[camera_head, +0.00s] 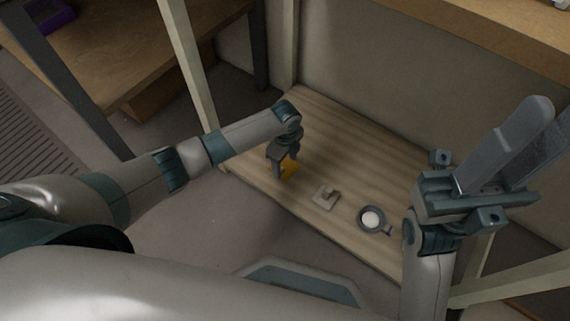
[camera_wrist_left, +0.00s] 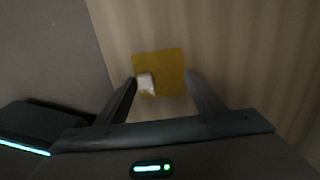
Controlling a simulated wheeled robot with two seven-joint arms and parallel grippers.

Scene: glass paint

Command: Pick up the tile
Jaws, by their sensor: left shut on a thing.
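A flat yellow square tile (camera_head: 290,167) shows at my left gripper (camera_head: 282,168), over the left part of the low wooden shelf board. In the left wrist view the tile (camera_wrist_left: 165,72) sits between the two fingertips of the left gripper (camera_wrist_left: 160,84), which is shut on it. A small white block lies against the tile's left part in that view. I cannot tell whether the tile touches the board. My right gripper (camera_head: 545,115) is raised at the right, close to the camera, with its fingers apart and nothing seen between them.
A small pale holder (camera_head: 326,197) and a grey cup with white contents (camera_head: 371,219) stand on the wooden board (camera_head: 345,150). Light posts frame the board. A brown table (camera_head: 150,50) stands at the back left. The board's back middle is clear.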

